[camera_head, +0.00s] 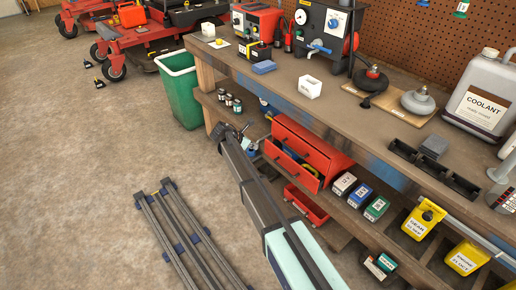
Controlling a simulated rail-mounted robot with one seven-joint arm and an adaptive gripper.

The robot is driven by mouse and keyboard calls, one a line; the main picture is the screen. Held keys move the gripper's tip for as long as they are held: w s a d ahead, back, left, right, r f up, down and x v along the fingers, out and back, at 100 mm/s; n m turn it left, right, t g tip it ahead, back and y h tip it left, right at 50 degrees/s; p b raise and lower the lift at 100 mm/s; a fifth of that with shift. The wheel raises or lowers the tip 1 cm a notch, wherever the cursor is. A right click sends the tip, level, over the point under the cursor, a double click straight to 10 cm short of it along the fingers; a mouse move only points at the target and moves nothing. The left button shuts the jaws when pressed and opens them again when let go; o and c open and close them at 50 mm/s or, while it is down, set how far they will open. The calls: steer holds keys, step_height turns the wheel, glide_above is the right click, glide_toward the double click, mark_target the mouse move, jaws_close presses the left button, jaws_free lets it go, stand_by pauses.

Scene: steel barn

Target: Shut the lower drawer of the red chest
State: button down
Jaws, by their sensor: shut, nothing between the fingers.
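The red chest (315,144) sits on the shelf under the workbench, with drawers facing left toward the open floor. Its lower drawer (292,167) sticks out from the chest front, below the upper drawer (296,146), which looks flush. My arm reaches up from the bottom of the picture, left of the chest. My gripper (242,129) is at the arm's far end, shut and small in view. It is left of and beyond the open drawer, apart from it as far as I can see.
The workbench top (285,85) overhangs the shelf. Small boxes (360,193) stand right of the chest, and a red tray (306,204) lies below it. A green bin (181,92) stands at the bench's far end. The floor (90,140) at left is mostly clear.

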steer(key=shift+w+a, duration=0.15)
steer(key=shift+a, duration=0.5)
steer(key=shift+f, duration=0.1)
steer(key=p, duration=0.1)
glide_toward(273, 148)
steer(key=shift+a+x, duration=0.2)
steer(key=shift+x, duration=3)
steer(key=shift+w+f, duration=0.1)
